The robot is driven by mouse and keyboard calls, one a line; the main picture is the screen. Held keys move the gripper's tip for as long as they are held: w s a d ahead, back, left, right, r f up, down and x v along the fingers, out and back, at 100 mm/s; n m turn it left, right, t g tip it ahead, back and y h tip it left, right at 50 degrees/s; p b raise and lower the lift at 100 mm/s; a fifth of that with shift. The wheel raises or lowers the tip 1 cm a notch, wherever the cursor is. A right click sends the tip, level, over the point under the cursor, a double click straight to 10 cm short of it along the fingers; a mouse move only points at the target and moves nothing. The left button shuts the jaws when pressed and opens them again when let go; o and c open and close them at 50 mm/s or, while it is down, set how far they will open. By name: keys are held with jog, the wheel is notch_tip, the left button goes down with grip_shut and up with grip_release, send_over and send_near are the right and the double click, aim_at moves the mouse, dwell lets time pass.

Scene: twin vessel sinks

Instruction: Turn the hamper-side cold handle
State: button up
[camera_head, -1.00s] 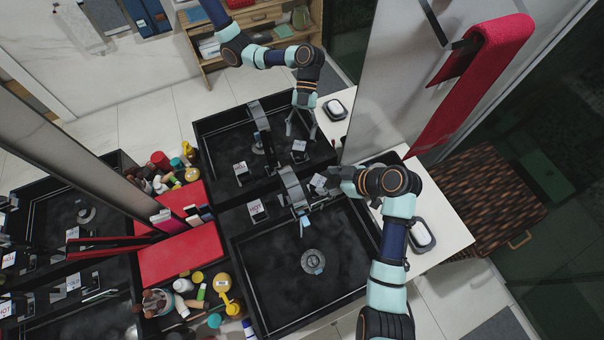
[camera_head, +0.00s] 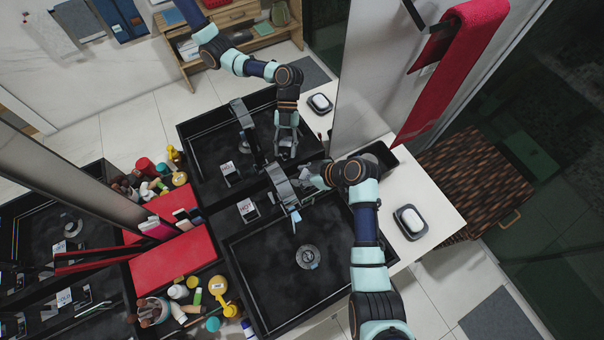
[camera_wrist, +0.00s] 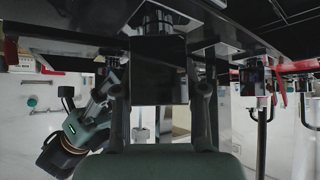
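The hamper-side sink (camera_head: 270,290) is the right black basin, with a grey faucet (camera_head: 281,186) at its back edge. Its hot handle (camera_head: 248,210), labelled HOT, stands left of the faucet. The cold handle is right of the faucet, largely hidden by my gripper (camera_head: 312,180) in the head view. In the wrist view, a dark block (camera_wrist: 158,70), apparently that handle, stands between the two fingers of my gripper (camera_wrist: 160,85).
A mirror behind the counter reflects my arm and the sink. A soap dish (camera_head: 410,222) sits on the white counter right of the sink. A patterned hamper (camera_head: 470,180) stands beyond it. Bottles and a red tray (camera_head: 175,255) fill the space to the left.

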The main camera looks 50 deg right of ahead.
jog(key=c, duration=0.4)
jog(key=shift+o, duration=0.2)
jog(key=m+h+p, duration=0.2)
jog(key=m, duration=0.1)
jog(key=shift+d+r+m+h+p, duration=0.2)
jog(key=shift+m+h+p, duration=0.1)
jog(key=shift+h+p, duration=0.1)
jog(key=shift+d+f+m+h+p, duration=0.1)
jog(key=shift+d+m+h+p, duration=0.1)
jog(key=shift+m+h+p, duration=0.6)
jog(key=shift+d+m+h+p, duration=0.15)
jog(key=shift+m+h+p, duration=0.4)
jog(key=shift+m, duration=0.45)
jog(key=shift+f, duration=0.1)
jog(key=o, duration=1.2)
jog(key=shift+c, duration=0.2)
